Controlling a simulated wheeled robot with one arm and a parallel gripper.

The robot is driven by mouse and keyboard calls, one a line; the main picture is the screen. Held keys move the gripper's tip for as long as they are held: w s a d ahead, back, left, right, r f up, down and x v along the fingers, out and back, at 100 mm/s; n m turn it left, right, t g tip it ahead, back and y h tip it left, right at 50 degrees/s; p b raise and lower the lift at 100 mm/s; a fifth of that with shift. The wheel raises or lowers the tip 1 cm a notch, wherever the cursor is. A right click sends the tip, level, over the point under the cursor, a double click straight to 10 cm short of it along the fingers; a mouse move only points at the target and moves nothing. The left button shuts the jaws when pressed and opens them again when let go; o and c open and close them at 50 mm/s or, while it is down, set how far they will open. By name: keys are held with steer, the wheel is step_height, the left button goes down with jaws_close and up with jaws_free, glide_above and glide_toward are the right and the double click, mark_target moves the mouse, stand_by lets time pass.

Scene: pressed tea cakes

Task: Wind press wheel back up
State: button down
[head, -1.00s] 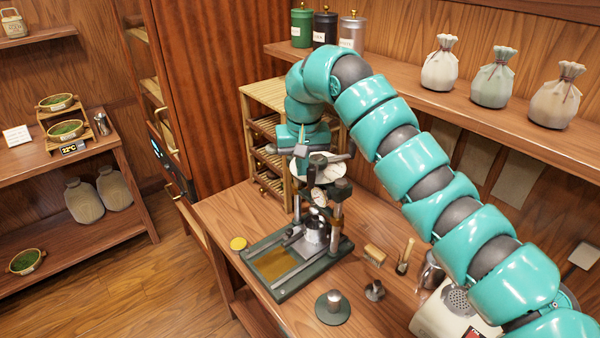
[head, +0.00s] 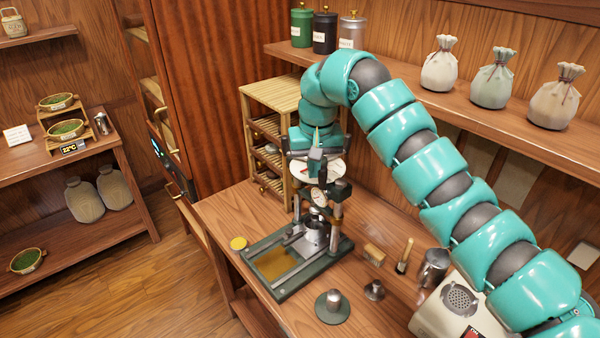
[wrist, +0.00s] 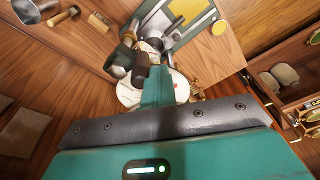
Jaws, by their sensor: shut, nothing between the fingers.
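The press (head: 336,212) stands upright on the counter, with two metal columns on a dark green base. A pale round disc (head: 301,169), which looks like the press wheel or its dial plate, sits at its top. It also shows in the wrist view (wrist: 181,88), partly hidden by my fingers. A smaller white gauge (head: 318,197) is below it. My gripper (head: 316,160) is shut and empty, pointing down over the top of the press. In the wrist view my gripper (wrist: 154,72) overlaps the disc; I cannot tell whether it touches.
A brush (head: 374,255), a metal jug (head: 434,266) and a round weight (head: 332,307) stand nearby on the counter (head: 229,211). A bamboo rack (head: 270,95) is close behind the press.

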steer(key=shift+s+d, duration=0.1)
steer(key=shift+d, duration=0.4)
stand_by(0.3)
steer(key=shift+a, duration=0.1)
steer(key=shift+s+a, duration=0.1)
steer(key=shift+a, duration=0.75)
step_height(320, 180, up, 8)
steer(key=p, duration=0.7)
steer(key=shift+f+p, duration=0.25)
steer(key=shift+p, duration=0.05)
